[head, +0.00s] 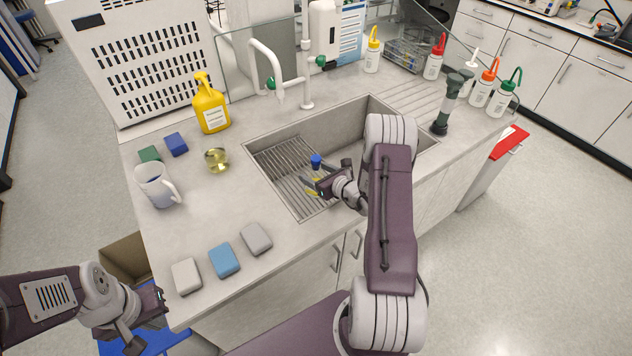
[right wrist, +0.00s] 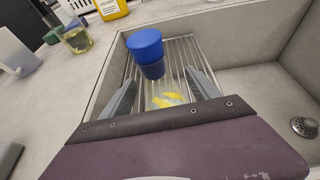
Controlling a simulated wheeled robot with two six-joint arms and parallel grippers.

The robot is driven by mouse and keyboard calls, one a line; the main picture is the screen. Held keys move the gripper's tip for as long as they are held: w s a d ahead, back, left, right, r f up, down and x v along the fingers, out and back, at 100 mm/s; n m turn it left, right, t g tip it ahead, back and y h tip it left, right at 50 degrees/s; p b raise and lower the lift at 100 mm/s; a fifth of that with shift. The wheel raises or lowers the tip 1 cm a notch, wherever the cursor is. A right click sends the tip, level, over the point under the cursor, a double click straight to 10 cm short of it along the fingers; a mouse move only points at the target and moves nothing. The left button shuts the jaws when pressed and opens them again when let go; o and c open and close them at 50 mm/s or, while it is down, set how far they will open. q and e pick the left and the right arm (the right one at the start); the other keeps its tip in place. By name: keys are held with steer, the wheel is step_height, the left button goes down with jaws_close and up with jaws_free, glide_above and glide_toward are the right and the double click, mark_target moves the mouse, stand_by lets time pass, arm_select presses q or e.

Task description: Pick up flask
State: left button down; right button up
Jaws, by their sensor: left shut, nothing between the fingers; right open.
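A blue-capped vessel (right wrist: 146,46) with yellow showing below it stands over the wire rack in the sink. Its blue cap (head: 316,160) also shows in the head view; its body is mostly hidden there. My right gripper (right wrist: 162,82) is open, with its fingers to either side of the vessel's lower part and no clear contact. It also shows in the head view (head: 313,187). A small glass flask (head: 216,160) with yellow liquid stands on the counter left of the sink, also at the top left of the wrist view (right wrist: 77,38). My left gripper (head: 156,298) is shut and empty beside the counter's front left corner.
The sink (head: 370,108) has steep walls around the right gripper, with a faucet (head: 305,85) behind. A yellow bottle (head: 211,107), a white mug (head: 155,187) and several sponges (head: 224,260) are on the counter. Several wash bottles (head: 480,88) and a dark-green device (head: 449,100) stand at the right.

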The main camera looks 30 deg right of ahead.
mark_target(320, 162)
steer(key=shift+w, duration=0.2)
steer(key=shift+s, duration=0.15)
steer(key=c, duration=0.7)
jaws_close()
steer(key=shift+r, duration=0.1)
steer(key=r, duration=0.2)
steer(key=d+r, duration=0.1)
steer(key=r, duration=0.1)
steer(key=shift+s+r, duration=0.15)
steer(key=shift+r, duration=0.15)
steer(key=s+d+r+p, duration=0.3)
steer(key=s+d+r, duration=0.2)
steer(key=d+r, duration=0.4)
step_height(320, 162, up, 2)
steer(key=shift+d+r, duration=0.15)
steer(key=shift+d, duration=0.05)
steer(key=shift+w, duration=0.1)
